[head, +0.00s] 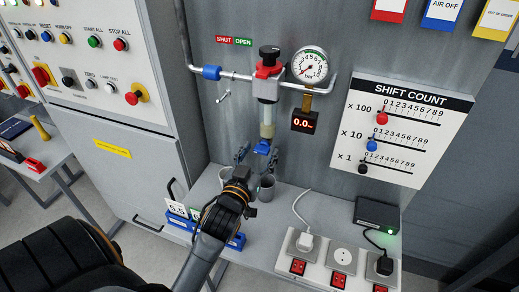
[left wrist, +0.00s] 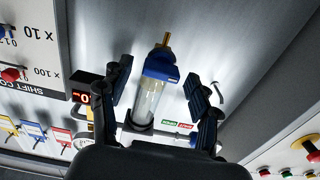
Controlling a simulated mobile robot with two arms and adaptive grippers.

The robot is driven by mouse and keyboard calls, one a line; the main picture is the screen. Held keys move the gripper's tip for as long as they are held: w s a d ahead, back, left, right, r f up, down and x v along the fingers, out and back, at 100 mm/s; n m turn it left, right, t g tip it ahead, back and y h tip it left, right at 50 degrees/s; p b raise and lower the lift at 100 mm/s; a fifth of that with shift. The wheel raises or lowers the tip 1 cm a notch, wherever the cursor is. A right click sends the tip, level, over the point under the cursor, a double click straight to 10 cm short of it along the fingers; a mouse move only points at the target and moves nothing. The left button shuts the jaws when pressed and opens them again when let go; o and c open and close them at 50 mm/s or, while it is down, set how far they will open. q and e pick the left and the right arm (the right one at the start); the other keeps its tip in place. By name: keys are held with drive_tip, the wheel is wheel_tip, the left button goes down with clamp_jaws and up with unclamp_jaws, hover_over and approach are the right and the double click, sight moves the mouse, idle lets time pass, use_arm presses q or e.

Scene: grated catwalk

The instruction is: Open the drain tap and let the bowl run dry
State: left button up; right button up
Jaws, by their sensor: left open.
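The clear filter bowl (head: 267,116) hangs upright under the red and black regulator (head: 268,67); its lower part looks yellowish. The blue drain tap (head: 263,147) is at its bottom end. In the left wrist view the picture is turned over, with the bowl (left wrist: 147,102), the blue tap (left wrist: 161,67) and a brass outlet (left wrist: 166,42). My left gripper (head: 256,156) is open just below and around the tap, its fingers on either side; in the wrist view (left wrist: 157,78) gaps show between the fingers and tap. My right gripper is not in view.
Grey cups (head: 267,186) stand on the ledge below, partly behind my wrist. A blue rack (head: 235,241) is at the front. A gauge (head: 310,66) and a 0.0 display (head: 304,121) are right of the bowl. Sockets (head: 342,262) line the ledge's right.

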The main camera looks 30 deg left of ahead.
use_arm(q)
drive_tip(key=shift+w, duration=0.2)
drive_tip(key=c, duration=1.2)
drive_tip(key=shift+o, duration=0.2)
